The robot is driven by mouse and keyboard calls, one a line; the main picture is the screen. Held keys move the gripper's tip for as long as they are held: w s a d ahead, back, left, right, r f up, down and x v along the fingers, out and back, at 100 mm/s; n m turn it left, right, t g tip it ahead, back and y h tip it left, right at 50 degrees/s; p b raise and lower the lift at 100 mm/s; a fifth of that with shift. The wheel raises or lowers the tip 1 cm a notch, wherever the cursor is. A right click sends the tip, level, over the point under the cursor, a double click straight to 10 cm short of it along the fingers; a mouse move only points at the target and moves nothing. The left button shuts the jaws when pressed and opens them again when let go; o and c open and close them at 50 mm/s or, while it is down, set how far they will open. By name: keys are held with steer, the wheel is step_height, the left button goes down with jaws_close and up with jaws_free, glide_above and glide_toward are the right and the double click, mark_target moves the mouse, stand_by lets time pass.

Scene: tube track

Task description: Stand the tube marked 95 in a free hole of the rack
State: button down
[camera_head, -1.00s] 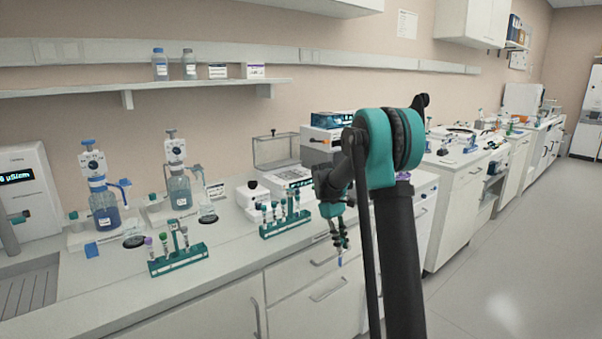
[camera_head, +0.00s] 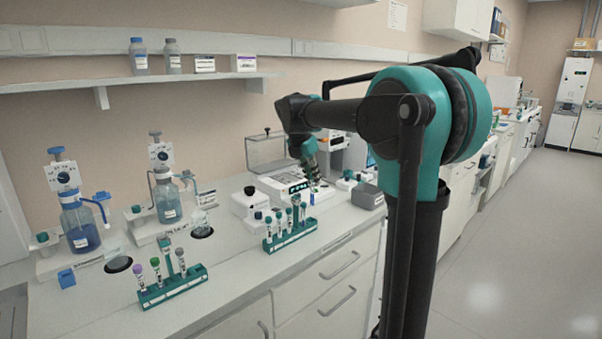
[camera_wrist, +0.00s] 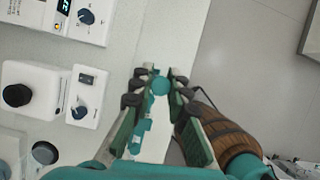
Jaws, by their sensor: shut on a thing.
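My gripper (camera_head: 311,172) is shut on a tube. In the wrist view, its round teal cap (camera_wrist: 160,86) shows between the fingertips; in the head view, a small pale-blue end (camera_head: 312,198) shows below the fingers. I cannot read the tube's mark. The gripper hangs over the bench, just behind and right of a green rack (camera_head: 292,241) holding several teal-capped tubes. A second green rack (camera_head: 172,291) stands nearer at left, with purple-, green- and grey-capped tubes and a taller teal piece. Free holes are too small to make out.
Two bottle dispensers (camera_head: 80,225) (camera_head: 168,200) stand at the back left. White devices (camera_head: 250,203) and a grey box (camera_head: 367,196) stand near my gripper. The bench's front edge runs just before the racks. A clear strip of bench lies between the two racks.

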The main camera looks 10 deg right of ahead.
steer(key=shift+w+a+r, duration=0.1)
steer(key=shift+w+a, duration=0.05)
glide_above(311, 205)
steer(key=w, duration=0.1)
steer(key=shift+f, duration=2.35)
steer(key=shift+d+f, duration=0.2)
steer(key=shift+f, duration=1.4)
steer(key=c, duration=1.4)
jaws_free()
steer(key=v, duration=1.2)
